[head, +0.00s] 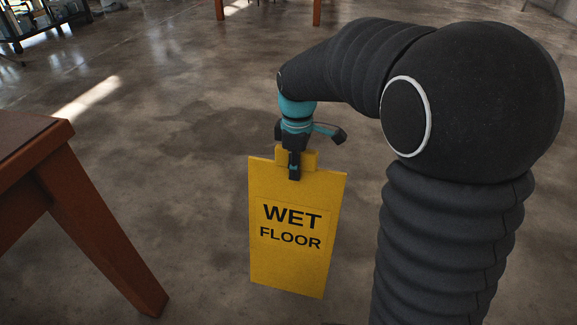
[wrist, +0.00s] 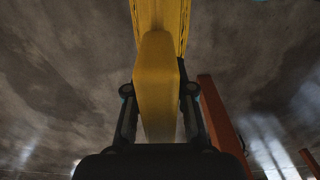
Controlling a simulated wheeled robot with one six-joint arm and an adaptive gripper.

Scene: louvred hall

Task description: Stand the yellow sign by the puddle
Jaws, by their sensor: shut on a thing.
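The yellow sign (head: 295,262) reads "WET FLOOR" and hangs upright below my gripper (head: 294,172) in the head view. My gripper is shut on the tab at the sign's top. In the wrist view the yellow sign (wrist: 157,85) runs between the two fingers of my gripper (wrist: 159,92). A dark damp patch, the puddle (head: 215,135), lies on the floor behind and to the left of the sign. The sign and my arm hide part of it. I cannot tell whether the sign's lower edge touches the floor.
A brown wooden table (head: 40,145) stands at the left, its leg (head: 105,240) reaching the floor near the sign. A dark rack (head: 45,25) stands at the far left. More wooden legs (head: 317,12) show at the back. The floor around the puddle is clear.

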